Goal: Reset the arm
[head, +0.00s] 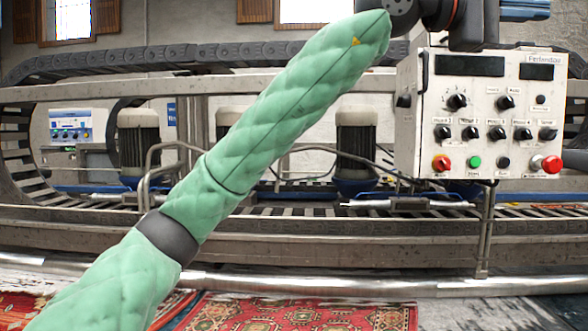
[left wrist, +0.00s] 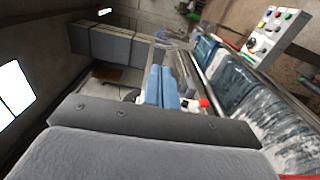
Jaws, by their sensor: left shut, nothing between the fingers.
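My left arm, in a green quilted cover, crosses the head view from the lower left to the top right. Its dark wrist is at the top right. My left gripper (head: 524,10) shows only in part there, with bluish fingers cut by the top edge, above the control box (head: 480,115). In the left wrist view the two blue-grey fingers of the left gripper (left wrist: 161,72) lie side by side, shut and empty. My right gripper is in neither view.
The control box has knobs and red and green buttons and stands close below my left wrist. Behind the arm runs a rug machine with a metal rail (head: 330,255) and motors (head: 357,140). A patterned red rug (head: 300,315) lies in front.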

